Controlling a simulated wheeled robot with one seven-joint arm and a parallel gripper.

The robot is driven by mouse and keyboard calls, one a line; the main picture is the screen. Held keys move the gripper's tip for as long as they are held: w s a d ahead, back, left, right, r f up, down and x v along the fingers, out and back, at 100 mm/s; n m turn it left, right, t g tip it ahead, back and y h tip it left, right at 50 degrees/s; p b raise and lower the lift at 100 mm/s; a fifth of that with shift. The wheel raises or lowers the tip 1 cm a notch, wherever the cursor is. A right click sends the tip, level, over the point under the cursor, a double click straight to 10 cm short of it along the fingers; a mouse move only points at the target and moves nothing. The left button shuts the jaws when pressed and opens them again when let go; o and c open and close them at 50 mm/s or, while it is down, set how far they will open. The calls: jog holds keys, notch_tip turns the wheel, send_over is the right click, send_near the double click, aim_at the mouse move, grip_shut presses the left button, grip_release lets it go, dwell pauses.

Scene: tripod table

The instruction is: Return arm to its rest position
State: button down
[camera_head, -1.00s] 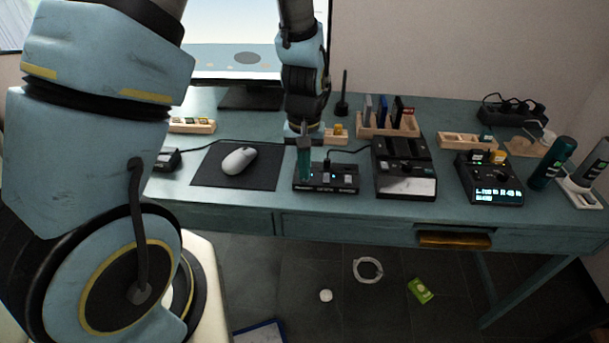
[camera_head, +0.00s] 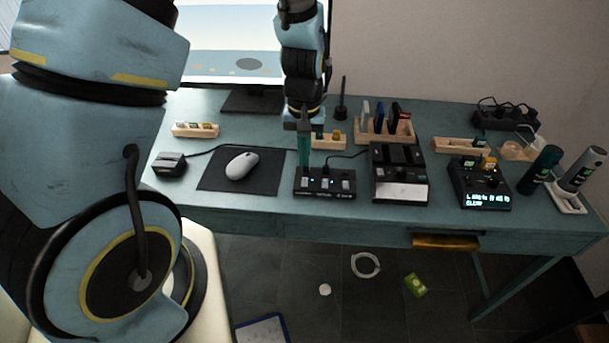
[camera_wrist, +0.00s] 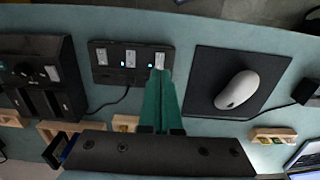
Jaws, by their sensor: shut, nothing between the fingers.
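My gripper (camera_head: 304,158) hangs down above the teal desk, its teal fingers shut together and empty. In the head view the fingertips end at the back edge of a black switch box (camera_head: 325,193) with several light switches. In the wrist view the fingers (camera_wrist: 161,78) point at the box's end switch, and the box (camera_wrist: 104,74) shows lit blue lights. I cannot tell how large the gap between fingertips and box is. My arm rises from the gripper in front of the monitor.
A mouse (camera_head: 241,166) lies on a black mat (camera_head: 214,182) left of the box. A black slotted device (camera_head: 401,158) and a device with a lit display (camera_head: 478,188) stand to the right. Wooden holders (camera_head: 369,138) and a thin black post (camera_head: 342,100) stand behind. The monitor (camera_head: 220,48) is at the back.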

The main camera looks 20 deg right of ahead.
jog(key=shift+r, duration=0.15)
dwell(0.3)
jog(key=a+r+n, duration=0.1)
jog(key=a+r, duration=0.3)
jog(key=a, duration=0.4)
jog(key=w+a+r+n+t, duration=0.1)
jog(key=a+r, duration=0.3)
jog(key=a, duration=0.5)
jog(key=a+r+n, duration=0.1)
jog(key=a+r, duration=0.4)
jog(key=a, duration=0.3)
jog(key=shift+w+a+n+t, duration=0.15)
jog(key=shift+n+t, duration=0.15)
jog(key=shift+n, duration=0.1)
jog(key=shift+r, duration=0.15)
